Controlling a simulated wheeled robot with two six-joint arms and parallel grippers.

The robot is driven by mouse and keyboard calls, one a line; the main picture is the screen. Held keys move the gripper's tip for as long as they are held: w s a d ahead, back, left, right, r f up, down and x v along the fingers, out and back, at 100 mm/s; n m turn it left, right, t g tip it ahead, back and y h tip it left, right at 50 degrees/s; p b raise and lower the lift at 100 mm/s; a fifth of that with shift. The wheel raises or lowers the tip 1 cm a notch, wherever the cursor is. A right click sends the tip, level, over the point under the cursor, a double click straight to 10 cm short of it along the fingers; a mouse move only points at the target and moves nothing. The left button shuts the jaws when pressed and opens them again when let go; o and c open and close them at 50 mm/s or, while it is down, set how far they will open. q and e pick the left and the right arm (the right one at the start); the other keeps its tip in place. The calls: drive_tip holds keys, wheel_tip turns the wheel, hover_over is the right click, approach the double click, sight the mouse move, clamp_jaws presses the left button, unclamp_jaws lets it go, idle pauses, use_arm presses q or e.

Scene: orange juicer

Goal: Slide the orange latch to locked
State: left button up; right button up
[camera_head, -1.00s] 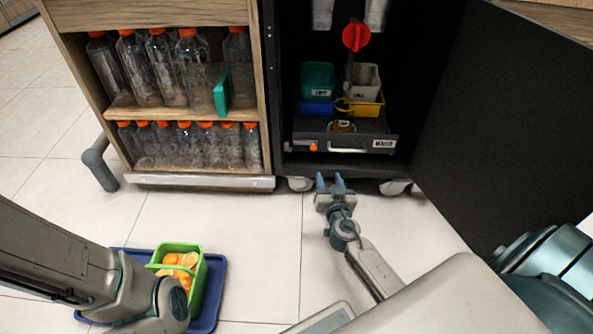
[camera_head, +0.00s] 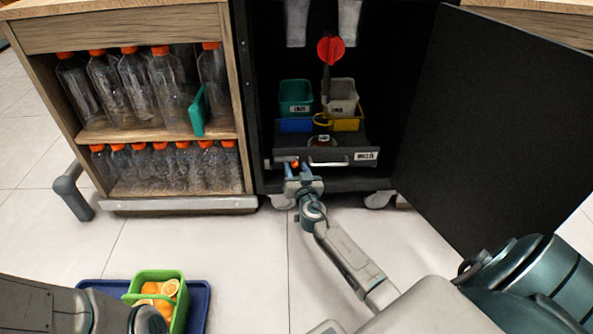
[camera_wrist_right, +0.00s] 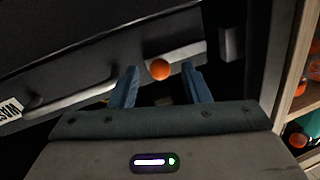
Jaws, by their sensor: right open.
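The orange latch (camera_head: 295,163) is a small round knob on the left part of the dark drawer front (camera_head: 350,157) in the open cabinet. In the right wrist view the orange latch (camera_wrist_right: 160,69) sits on a pale metal strip (camera_wrist_right: 185,55), between and just beyond the fingertips. My right gripper (camera_head: 299,170) is open at the drawer front, with its blue fingers on either side of the latch (camera_wrist_right: 160,85). No contact between fingers and knob is clear. My left arm (camera_head: 70,305) shows at the lower left; its gripper is out of the picture.
Green, white, blue and yellow bins (camera_head: 340,95) stand above the drawer. A bottle shelf (camera_head: 165,134) is left of the cabinet. The open black door (camera_head: 490,110) stands on the right. A green basket of oranges (camera_head: 178,300) sits on a blue tray (camera_head: 203,310) on the floor.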

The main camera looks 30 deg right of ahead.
sight(281, 160)
drive_tip(key=shift+w, duration=0.1)
clamp_jaws()
drive_tip(key=w+a+b, duration=0.1)
drive_tip(key=a, duration=0.1)
drive_tip(key=shift+w+a+f+b, duration=0.15)
drive_tip(key=shift+w+a+b, duration=0.2)
drive_tip(key=shift+w+a, duration=0.15)
drive_tip(key=shift+a, duration=0.05)
unclamp_jaws()
drive_tip(key=shift+a, duration=0.15)
